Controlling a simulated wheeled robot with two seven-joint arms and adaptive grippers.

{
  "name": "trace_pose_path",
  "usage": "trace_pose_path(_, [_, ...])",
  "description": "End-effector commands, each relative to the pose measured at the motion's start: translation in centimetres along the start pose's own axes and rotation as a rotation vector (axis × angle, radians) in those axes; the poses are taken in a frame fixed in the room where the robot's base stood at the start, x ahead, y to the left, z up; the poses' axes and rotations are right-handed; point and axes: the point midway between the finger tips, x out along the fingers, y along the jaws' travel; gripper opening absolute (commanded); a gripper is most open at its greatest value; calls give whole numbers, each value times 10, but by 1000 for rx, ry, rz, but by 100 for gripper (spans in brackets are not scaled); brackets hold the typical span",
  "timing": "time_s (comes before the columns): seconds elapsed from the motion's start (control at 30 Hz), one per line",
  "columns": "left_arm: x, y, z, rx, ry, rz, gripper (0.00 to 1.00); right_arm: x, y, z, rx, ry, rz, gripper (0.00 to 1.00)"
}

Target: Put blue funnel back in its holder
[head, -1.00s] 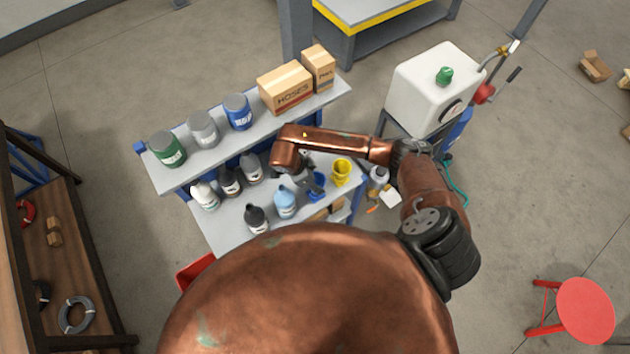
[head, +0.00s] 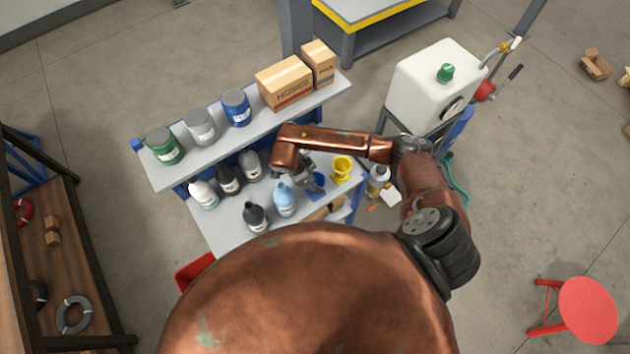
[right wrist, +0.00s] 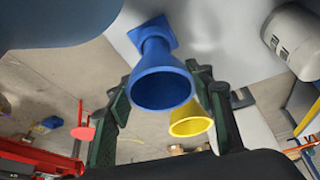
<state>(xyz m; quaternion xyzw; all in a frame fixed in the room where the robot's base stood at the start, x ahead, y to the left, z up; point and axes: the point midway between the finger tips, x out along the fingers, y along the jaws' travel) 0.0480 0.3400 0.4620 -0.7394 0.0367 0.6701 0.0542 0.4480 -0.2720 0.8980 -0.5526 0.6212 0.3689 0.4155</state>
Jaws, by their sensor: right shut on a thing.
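The blue funnel (right wrist: 160,84) is between the two dark fingers of my right gripper (right wrist: 163,95) in the right wrist view, its wide mouth toward the camera. Its narrow end points at a blue square piece (right wrist: 155,33) on the grey bench top; I cannot tell whether this is its holder or part of the funnel. In the head view my right gripper (head: 307,176) is low over the bench, mostly hidden by my arm, with the blue funnel (head: 317,182) partly showing. My left gripper is not in view.
A yellow funnel (head: 342,168) stands close to the right. A light blue bottle (head: 285,202) and a black bottle (head: 256,217) stand to the left on the bench (head: 222,226). A raised shelf (head: 178,181) with cans and boxes runs behind.

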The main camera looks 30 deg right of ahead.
Motion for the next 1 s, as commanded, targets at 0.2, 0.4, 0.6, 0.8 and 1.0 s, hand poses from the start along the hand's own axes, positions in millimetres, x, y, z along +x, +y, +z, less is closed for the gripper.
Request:
trace_pose_path(0.2, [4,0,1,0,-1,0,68,5,0,2,0,0,0,19])
trace_pose_path(0.4, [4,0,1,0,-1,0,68,4,0,2,1,0,0,19])
trace_pose_path(0.6, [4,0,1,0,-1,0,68,4,0,2,0,0,0,61])
trace_pose_path(0.8, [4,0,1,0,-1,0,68,4,0,2,0,0,0,69])
trace_pose_path(1.0, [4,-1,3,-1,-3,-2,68,3,0,2,0,-1,-1,69])
